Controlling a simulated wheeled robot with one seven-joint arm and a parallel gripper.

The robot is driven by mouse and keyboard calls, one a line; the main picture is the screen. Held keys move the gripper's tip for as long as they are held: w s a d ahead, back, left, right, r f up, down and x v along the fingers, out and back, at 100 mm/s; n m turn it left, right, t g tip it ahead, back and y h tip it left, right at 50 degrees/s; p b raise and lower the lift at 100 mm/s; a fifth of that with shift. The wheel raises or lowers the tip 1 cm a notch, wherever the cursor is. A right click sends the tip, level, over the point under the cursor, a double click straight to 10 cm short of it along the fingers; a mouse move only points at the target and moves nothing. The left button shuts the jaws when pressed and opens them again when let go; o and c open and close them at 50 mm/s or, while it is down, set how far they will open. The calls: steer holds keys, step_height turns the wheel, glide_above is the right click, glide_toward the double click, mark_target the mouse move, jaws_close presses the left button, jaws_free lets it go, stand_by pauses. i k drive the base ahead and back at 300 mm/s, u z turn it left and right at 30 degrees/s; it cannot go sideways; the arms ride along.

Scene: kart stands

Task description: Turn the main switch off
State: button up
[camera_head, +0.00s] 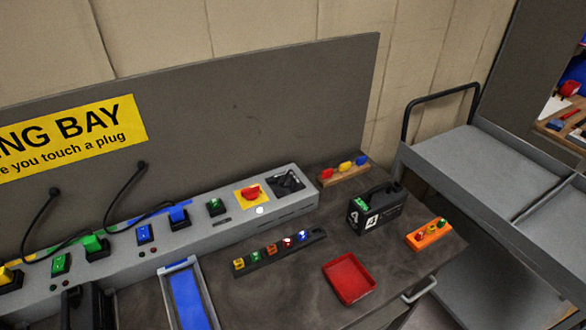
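A red rotary knob on a yellow plate, which looks like the main switch (250,193), sits near the right end of the grey power strip (215,235). The knob's exact setting is too small to read. A white lamp (260,210) just below it looks lit. My gripper does not show in this view.
Green, blue and yellow plugs and switches line the strip to the left. A black device (287,182) sits right of the knob. On the bench are a block with coloured pieces (280,250), a red tray (349,278), a black battery box (374,209) and an orange block (429,233).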

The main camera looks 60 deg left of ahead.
mark_target(250, 193)
steer(key=i, duration=0.6)
steer(key=u, duration=3.55)
steer(key=i, duration=0.5)
steer(key=z, duration=0.05)
